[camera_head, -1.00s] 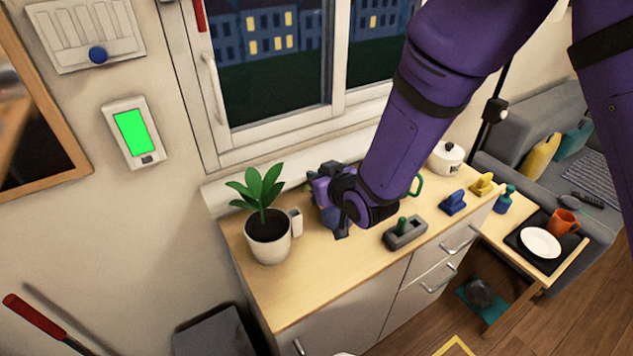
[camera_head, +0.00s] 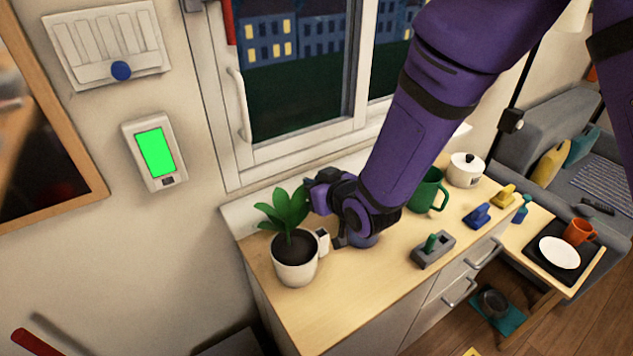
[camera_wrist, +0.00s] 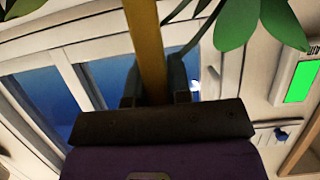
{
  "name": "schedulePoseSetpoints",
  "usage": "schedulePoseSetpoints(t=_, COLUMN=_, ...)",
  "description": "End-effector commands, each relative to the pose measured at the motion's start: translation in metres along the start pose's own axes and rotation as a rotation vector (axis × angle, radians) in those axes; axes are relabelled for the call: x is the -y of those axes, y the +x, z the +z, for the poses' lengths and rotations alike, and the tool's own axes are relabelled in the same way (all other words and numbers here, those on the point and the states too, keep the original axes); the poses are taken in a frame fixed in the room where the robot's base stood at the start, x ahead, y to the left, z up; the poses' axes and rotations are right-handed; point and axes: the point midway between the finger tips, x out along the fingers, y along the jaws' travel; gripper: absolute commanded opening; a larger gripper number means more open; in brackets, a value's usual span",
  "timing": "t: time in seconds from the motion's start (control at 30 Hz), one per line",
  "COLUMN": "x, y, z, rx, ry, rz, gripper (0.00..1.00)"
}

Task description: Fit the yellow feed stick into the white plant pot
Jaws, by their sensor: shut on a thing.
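The white plant pot (camera_head: 295,270) stands on the left part of the wooden cabinet top, with dark soil and a green leafy plant (camera_head: 285,209) in it. My gripper (camera_head: 322,215) is just right of the plant, close to the pot's rim. In the wrist view my gripper (camera_wrist: 160,92) is shut on the yellow feed stick (camera_wrist: 147,40), which runs away from the jaws toward the top edge. Leaves hang beside the stick on the right there. The stick is hidden in the head view, and its far end is out of the wrist view.
A small white block (camera_head: 323,240) is beside the pot. A green mug (camera_head: 428,190), a grey holder with a green peg (camera_head: 433,249), blue (camera_head: 478,215) and yellow (camera_head: 503,196) pieces and a white lidded pot (camera_head: 465,170) stand to the right. The cabinet's front left is clear.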

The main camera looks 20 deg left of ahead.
Motion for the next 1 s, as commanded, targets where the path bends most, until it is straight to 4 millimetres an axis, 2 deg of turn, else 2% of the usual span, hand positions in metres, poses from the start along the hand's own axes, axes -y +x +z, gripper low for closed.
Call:
schedulePoseSetpoints(t=0.5, x=-0.001, y=0.016, z=0.039, rx=0.002, ry=0.0, rz=0.001, gripper=0.0)
schedulePoseSetpoints(t=1.0, x=-0.001, y=0.019, z=0.046, rx=0.0, ry=0.0, rz=0.001, gripper=0.0)
